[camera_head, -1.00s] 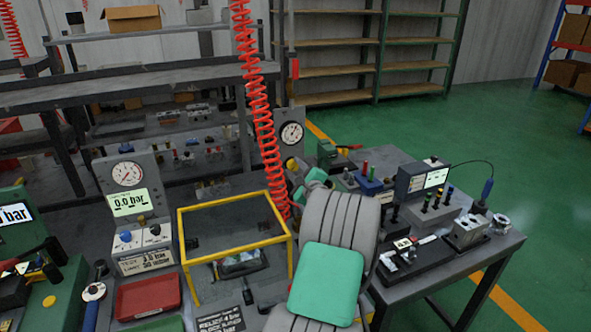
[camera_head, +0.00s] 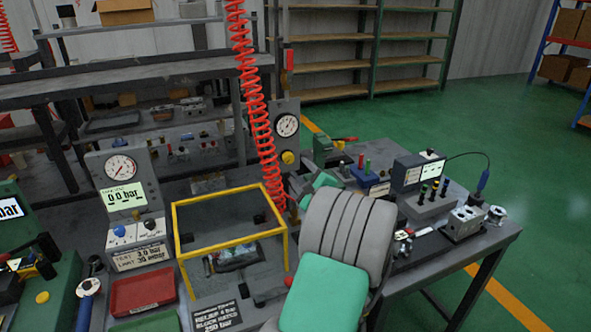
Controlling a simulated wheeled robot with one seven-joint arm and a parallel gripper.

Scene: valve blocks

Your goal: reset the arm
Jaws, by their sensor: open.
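My arm stands in the lower middle of the head view, with a ribbed grey joint (camera_head: 346,232) and teal covers (camera_head: 325,296). It is folded over the near edge of the bench (camera_head: 400,285), just right of the yellow frame (camera_head: 232,192). A smaller grey and teal part of my arm shows behind the ribbed joint, near the red coiled hose. My gripper's fingers cannot be made out; the arm hides that end. No held object shows.
A red coiled hose (camera_head: 256,120) hangs beside the arm. A gauge stand reading 0.0 bar (camera_head: 125,180) and a red tray (camera_head: 142,289) are to the left. Valve blocks (camera_head: 463,222) and a tester (camera_head: 418,172) are to the right. Green floor beyond is clear.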

